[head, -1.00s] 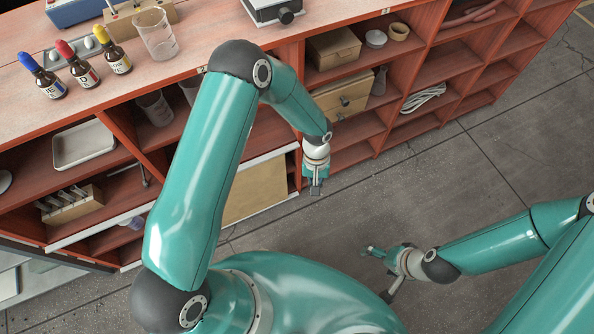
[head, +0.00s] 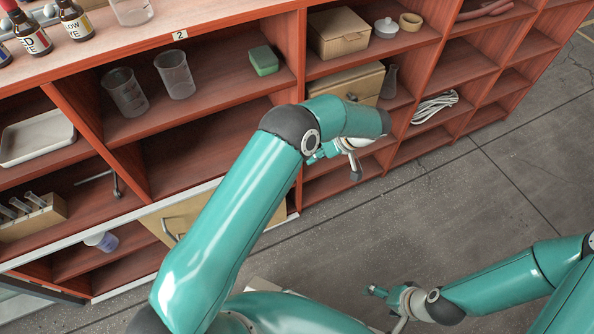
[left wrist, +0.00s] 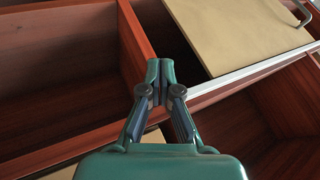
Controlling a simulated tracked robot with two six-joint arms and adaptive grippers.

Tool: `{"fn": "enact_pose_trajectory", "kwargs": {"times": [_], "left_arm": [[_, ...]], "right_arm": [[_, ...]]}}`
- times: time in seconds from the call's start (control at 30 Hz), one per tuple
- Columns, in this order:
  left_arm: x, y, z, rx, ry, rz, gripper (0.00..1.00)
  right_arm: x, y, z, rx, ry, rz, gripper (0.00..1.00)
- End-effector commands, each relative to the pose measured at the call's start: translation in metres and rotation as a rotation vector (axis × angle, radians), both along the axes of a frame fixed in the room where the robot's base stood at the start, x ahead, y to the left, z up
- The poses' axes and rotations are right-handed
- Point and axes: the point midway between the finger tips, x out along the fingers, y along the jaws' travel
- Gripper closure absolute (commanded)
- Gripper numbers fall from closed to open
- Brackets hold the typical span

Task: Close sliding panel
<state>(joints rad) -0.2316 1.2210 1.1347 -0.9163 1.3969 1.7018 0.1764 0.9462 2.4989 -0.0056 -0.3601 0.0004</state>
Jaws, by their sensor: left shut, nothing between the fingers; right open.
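The sliding panel (head: 180,216) is a tan board with a metal handle, low in the red-brown shelf bench, partly hidden behind my left arm in the head view. In the left wrist view the panel (left wrist: 235,35) fills the upper right, with its handle at the top right corner. A pale rail edge runs along it. My left gripper (head: 312,157) is shut and empty at the shelf front, right of the panel. In the left wrist view its fingertips (left wrist: 160,68) show just left of the panel's near edge, in front of an upright divider; contact is unclear. My right gripper (head: 372,291) is open over the floor.
Two glass beakers (head: 174,75) and a green block (head: 264,61) stand on the shelf above the panel. A beige drawer box (head: 348,84) is in the bay by my left wrist. A white tray (head: 38,137) lies at left. Concrete floor at right is clear.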

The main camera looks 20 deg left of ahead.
Motion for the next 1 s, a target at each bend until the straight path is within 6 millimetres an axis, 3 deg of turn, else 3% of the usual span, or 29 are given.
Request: {"fn": "enact_pose_trajectory", "kwargs": {"times": [0.1, 0.2, 0.6, 0.93, 0.97, 1.0], "left_arm": [[-0.004, 0.017, -0.025, 0.0, 0.003, 0.001, 1.0], [-0.007, 0.028, -0.037, -0.001, 0.002, 0.0, 1.0], [-0.034, 0.049, -0.034, -0.002, 0.0, -0.001, 1.0], [-0.035, 0.05, -0.034, -0.002, 0.0, -0.002, 1.0], [-0.034, 0.03, -0.034, -0.001, -0.001, -0.009, 1.0], [-0.035, 0.038, -0.034, -0.002, 0.001, -0.004, 1.0]], "right_arm": [[0.0, 0.0, -0.009, 0.0, 0.0, 0.0, 0.15], [0.0, 0.0, -0.012, 0.0, 0.0, 0.0, 0.15], [0.0, 0.0, -0.015, 0.0, 0.0, 0.0, 0.15], [0.0, 0.0, -0.015, 0.0, 0.0, 0.0, 0.15], [-0.001, 0.001, -0.015, 0.001, 0.001, 0.005, 0.15], [0.0, 0.0, -0.015, 0.0, 0.0, 0.002, 0.15]]}}
